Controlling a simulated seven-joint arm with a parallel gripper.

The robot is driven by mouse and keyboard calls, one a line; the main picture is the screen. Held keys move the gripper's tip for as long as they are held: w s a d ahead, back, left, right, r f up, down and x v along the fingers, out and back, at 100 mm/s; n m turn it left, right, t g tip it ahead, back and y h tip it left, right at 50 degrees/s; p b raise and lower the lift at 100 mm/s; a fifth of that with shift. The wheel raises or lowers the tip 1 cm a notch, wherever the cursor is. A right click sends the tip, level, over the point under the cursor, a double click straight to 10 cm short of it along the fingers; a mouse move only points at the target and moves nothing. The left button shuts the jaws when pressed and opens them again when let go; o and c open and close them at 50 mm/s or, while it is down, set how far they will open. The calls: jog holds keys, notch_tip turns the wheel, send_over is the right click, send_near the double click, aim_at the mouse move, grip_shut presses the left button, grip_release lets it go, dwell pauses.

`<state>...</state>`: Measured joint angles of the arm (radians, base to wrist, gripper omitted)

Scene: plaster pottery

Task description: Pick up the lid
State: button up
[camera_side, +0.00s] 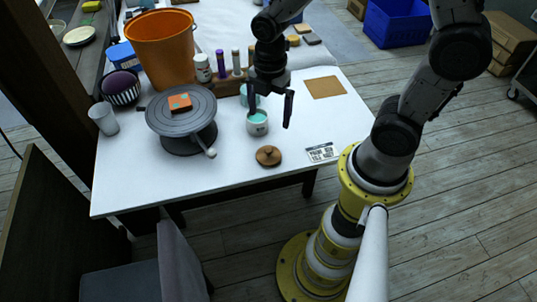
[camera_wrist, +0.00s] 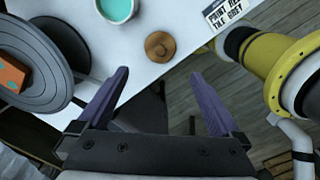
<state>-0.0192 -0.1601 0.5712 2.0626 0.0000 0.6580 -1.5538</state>
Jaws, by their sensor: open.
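The lid (camera_side: 268,156) is a small round brown wooden disc with a knob on top. It lies on the white table near its front edge. In the wrist view the lid (camera_wrist: 160,46) is beyond my fingertips, roughly centred between them. My gripper (camera_side: 270,112) is open and empty, above the table and behind the lid in the side view, near a white cup with teal contents (camera_side: 257,124). My gripper's two fingers (camera_wrist: 164,82) are spread apart in the wrist view. Nothing touches the lid.
A grey turntable (camera_side: 170,112) with an orange block stands left of the lid. A printed card (camera_side: 322,153) lies to its right. A large orange bucket (camera_side: 160,50), bottles and a brown mat (camera_side: 325,87) are farther back. The table around the lid is clear.

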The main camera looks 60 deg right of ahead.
send_near(269, 149)
notch_tip(269, 149, down, 5)
jog(key=shift+f, duration=0.25)
jog(key=shift+w+f, duration=0.15)
jog(key=shift+f, duration=2.1)
jog(key=c, duration=1)
jog(key=shift+c, duration=0.2)
